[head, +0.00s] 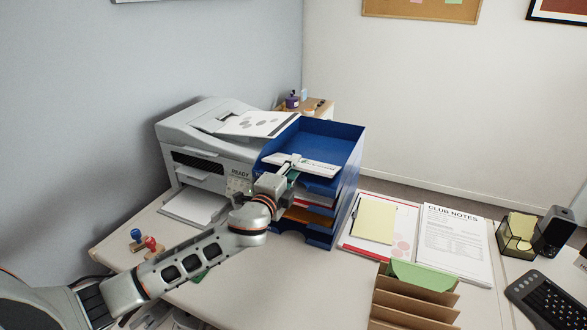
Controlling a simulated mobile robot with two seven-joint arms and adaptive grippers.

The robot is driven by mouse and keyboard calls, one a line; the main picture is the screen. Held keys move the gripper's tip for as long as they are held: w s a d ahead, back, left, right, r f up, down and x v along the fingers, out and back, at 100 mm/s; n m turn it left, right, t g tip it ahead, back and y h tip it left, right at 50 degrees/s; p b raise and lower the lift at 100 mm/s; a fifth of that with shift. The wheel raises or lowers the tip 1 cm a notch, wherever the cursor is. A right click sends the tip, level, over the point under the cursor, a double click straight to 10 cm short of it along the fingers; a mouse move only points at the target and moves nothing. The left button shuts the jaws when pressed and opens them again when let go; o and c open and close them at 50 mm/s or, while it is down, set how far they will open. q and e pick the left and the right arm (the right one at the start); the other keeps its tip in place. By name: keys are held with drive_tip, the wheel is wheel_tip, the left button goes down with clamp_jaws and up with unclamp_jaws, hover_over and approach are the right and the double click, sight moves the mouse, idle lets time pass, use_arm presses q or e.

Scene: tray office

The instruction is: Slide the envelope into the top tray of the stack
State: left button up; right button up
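The blue tray stack (347,160) stands beside the printer, with its open side towards me. Its top tray (335,128) looks empty at the back. A white envelope (318,168) with dark print lies roughly level at the front of the top tray. Its far edge seems to be over the tray's front lip. I cannot tell how deep it is inside. My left gripper (291,170) is at the envelope's near left edge and appears shut on it. The wrist hides part of the lower trays, which hold papers and an orange folder. My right gripper is not in view.
The printer (205,135) stands left of the stack, with papers on top. Two stamps (150,244) are at the desk's left. A clipboard (375,218), club notes (452,240) and a brown file sorter (412,305) are to the right. The front desk middle is clear.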

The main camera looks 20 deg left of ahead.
use_arm(q)
drive_tip(key=s, duration=1.2)
drive_tip(key=shift+s+a+f, duration=0.1)
idle(0.4)
